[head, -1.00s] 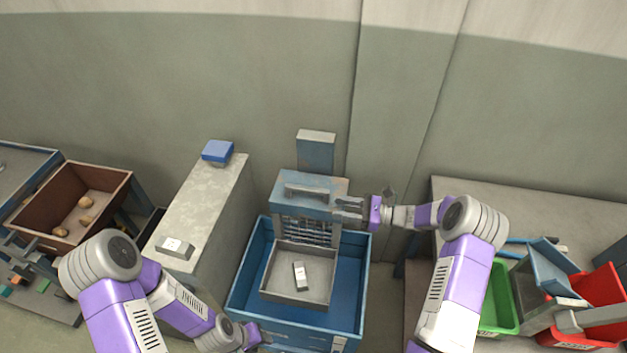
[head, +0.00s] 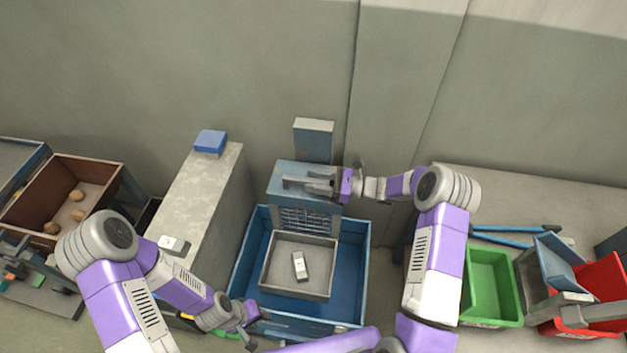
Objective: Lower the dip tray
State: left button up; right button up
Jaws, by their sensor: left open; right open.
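The grey dip tray (head: 273,285) sits inside the larger blue tank (head: 350,262) at the centre of the head view. A small pale block (head: 299,266) lies in the tray. Behind the tray stands a blue-grey head block (head: 279,177) with a grey handle bar and a grille. My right gripper (head: 318,186) is open at the handle bar, its fingers over or around it; I cannot tell whether they touch it. My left gripper (head: 247,345) is open and low, in front of the tank's near left corner.
A grey counter (head: 201,200) with a blue box (head: 210,142) stands left of the tank. A brown bin (head: 88,170) holds several round lumps further left. Green (head: 492,285) and red (head: 606,290) bins stand on the right.

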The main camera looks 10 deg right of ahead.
aim_at(314, 224)
jog(key=shift+w+a, duration=0.15)
jog(key=shift+a, duration=0.15)
grip_shut()
jog(key=shift+f, duration=0.15)
notch_tip(314, 224, down, 25)
jog(key=b, duration=1.7)
jog(key=shift+b, duration=0.4)
jog(key=shift+f, duration=0.15)
